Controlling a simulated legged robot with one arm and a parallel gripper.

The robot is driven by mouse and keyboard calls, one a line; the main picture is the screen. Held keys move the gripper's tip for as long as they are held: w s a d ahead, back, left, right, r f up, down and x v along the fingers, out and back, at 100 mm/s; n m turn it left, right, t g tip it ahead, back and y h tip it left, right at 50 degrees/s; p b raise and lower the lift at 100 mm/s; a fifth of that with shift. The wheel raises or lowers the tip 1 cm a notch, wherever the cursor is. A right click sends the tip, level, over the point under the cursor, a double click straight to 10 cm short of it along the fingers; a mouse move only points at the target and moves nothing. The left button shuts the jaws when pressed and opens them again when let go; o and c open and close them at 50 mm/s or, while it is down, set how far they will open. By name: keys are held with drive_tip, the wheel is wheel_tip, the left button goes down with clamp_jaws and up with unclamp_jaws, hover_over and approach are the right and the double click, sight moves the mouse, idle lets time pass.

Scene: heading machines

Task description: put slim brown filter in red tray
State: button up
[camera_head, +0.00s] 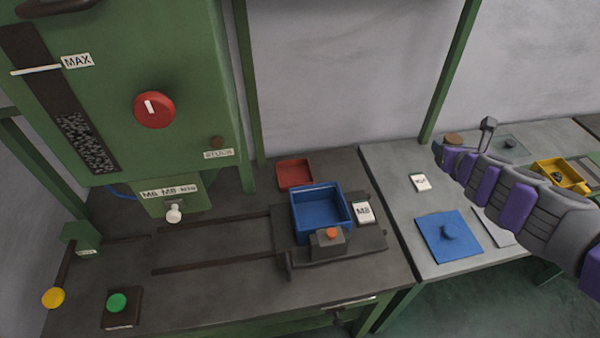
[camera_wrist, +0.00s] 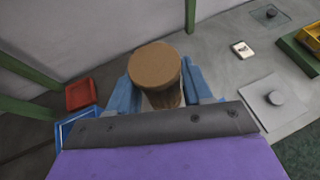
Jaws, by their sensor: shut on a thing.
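My gripper (camera_wrist: 165,95) is shut on the slim brown filter (camera_wrist: 155,65), a round brown cylinder that stands up between the blue-grey fingers in the wrist view. In the head view the filter's brown top (camera_head: 453,139) shows at the end of my purple and grey arm, above the grey table on the right. The red tray (camera_head: 294,174) sits on the dark bench at the back, behind the blue bin. It also shows at the left of the wrist view (camera_wrist: 80,95). My gripper is apart from the tray, to its right in the head view.
The blue bin (camera_head: 321,210) stands in front of the red tray, with a label card (camera_head: 364,212) beside it. The green machine (camera_head: 130,90) rises at the left. A blue plate with a knob (camera_head: 448,238) and a yellow tray (camera_head: 560,175) are on the grey table.

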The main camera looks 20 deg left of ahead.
drive_tip(key=shift+w+a+f, duration=0.3)
drive_tip(key=shift+w+f, duration=0.1)
drive_tip(key=shift+w, duration=0.1)
drive_tip(key=shift+w+a+f, duration=0.25)
drive_tip(key=shift+w+f, duration=0.15)
drive_tip(key=shift+w, duration=0.05)
drive_tip(key=w+a+f+m+h+b, duration=0.2)
drive_tip(key=w+a+f+m+h, duration=0.15)
drive_tip(key=w+a+f, duration=0.45)
drive_tip(key=b, duration=0.2)
hover_over(294, 177)
wheel_tip(294, 177, down, 12)
drive_tip(key=shift+h, duration=0.45)
wheel_tip(294, 177, down, 10)
drive_tip(key=shift+r+b, duration=0.2)
drive_tip(key=shift+b, duration=0.7)
